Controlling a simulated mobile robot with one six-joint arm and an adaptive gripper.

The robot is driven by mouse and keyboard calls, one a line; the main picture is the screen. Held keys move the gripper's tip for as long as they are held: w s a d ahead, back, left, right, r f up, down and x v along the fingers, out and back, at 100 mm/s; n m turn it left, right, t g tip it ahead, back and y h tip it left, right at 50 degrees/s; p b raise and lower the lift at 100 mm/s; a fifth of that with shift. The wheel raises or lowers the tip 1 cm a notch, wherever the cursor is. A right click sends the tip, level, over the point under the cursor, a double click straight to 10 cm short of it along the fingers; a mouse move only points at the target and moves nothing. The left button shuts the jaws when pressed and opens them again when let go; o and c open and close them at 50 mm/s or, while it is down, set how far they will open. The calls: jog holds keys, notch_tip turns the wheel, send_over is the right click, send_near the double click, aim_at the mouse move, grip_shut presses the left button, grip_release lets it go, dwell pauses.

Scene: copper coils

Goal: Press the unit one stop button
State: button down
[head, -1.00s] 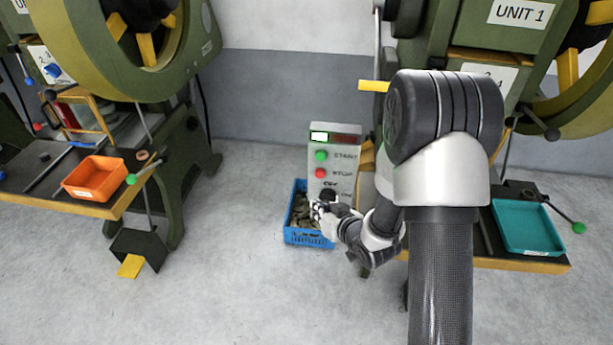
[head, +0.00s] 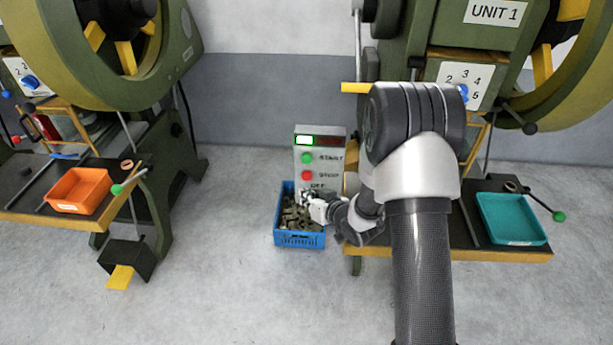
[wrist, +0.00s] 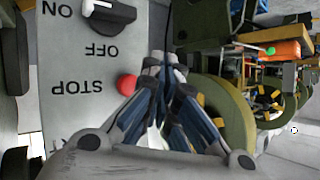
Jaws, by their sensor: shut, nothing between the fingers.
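The unit one control box (head: 332,168) stands at the side of the UNIT 1 press, with a lit green lamp, a green START button (head: 307,158) and the red STOP button (head: 307,175). In the wrist view, where the panel appears upside down, the red STOP button (wrist: 126,85) is beside my fingers. My gripper (wrist: 165,62) is shut and empty, its tips pointing past the button on the knob side. In the head view my gripper (head: 306,200) is just below STOP and covers the knob. I cannot tell whether it touches the panel.
The ON/OFF knob (wrist: 107,14) is near my fingertips. A blue crate (head: 300,240) of metal pieces stands on the floor below my gripper. The UNIT 1 press table (head: 470,252) holds a teal tray (head: 512,220). Another press with an orange tray (head: 78,190) is at left, with open floor between.

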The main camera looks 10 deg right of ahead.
jog(key=shift+w+d, duration=0.25)
jog(key=shift+w, duration=0.45)
jog(key=shift+w+d, duration=0.2)
jog(key=shift+w, duration=0.5)
jog(key=shift+w, duration=0.1)
dwell(0.3)
jog(key=shift+w+d, duration=0.15)
jog(key=shift+w, duration=0.15)
jog(key=shift+w+d, duration=0.15)
jog(key=shift+w, duration=0.35)
dwell(0.9)
jog(key=shift+s, duration=0.1)
jog(key=shift+s+a, duration=0.3)
jog(key=shift+s, duration=0.5)
jog(key=s, duration=0.1)
jog(key=s+a, duration=0.1)
jog(key=s, duration=0.1)
jog(key=s+b, duration=0.1)
jog(key=shift+s+a, duration=0.3)
jog(key=shift+s, duration=0.1)
